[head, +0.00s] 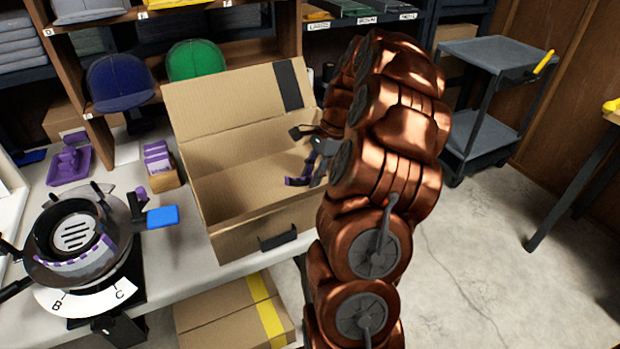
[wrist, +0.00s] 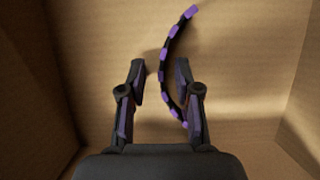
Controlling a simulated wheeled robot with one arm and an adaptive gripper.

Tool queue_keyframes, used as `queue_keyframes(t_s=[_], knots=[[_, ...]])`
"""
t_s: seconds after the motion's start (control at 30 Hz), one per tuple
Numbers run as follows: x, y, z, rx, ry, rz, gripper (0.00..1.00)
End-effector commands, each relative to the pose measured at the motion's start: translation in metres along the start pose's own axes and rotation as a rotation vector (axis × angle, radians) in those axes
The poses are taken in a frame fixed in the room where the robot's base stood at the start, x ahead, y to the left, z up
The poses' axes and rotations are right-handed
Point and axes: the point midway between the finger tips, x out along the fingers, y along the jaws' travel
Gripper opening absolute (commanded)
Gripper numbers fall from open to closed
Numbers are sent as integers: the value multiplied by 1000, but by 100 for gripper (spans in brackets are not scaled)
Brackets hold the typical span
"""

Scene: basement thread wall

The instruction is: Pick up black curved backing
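A thin black curved backing (wrist: 164,52) with purple pads along it shows in the wrist view, running from upper right down to lower right inside a cardboard box. My gripper (wrist: 160,76) is open, with the middle of the strip between its fingers, nearer the right finger. The right finger overlaps part of the view beside the strip; I cannot tell whether they touch. In the head view my gripper (head: 305,158) reaches into the open box (head: 250,243) from the right. A small dark and purple piece shows below it; I cannot tell whether it is strip or finger.
A round press (head: 75,235) with a blue-ended handle (head: 162,217) stands left of the box. A purple holder (head: 69,165) and a small box of purple items (head: 160,168) are behind. Box walls surround my gripper. A grey cart (head: 490,100) stands at right.

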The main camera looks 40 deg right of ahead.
Motion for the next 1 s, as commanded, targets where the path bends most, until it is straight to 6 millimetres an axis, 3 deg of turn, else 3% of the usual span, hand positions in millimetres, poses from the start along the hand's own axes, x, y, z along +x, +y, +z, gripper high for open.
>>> queue_keyframes(t_s=[0.07,0.37,0.8,1.0], knots=[[0,0,0,0,0,0,32],[0,0,0,0,0,0,0],[-1,0,0,0,0,0,0],[-16,0,6,-1,1,-1,0]])
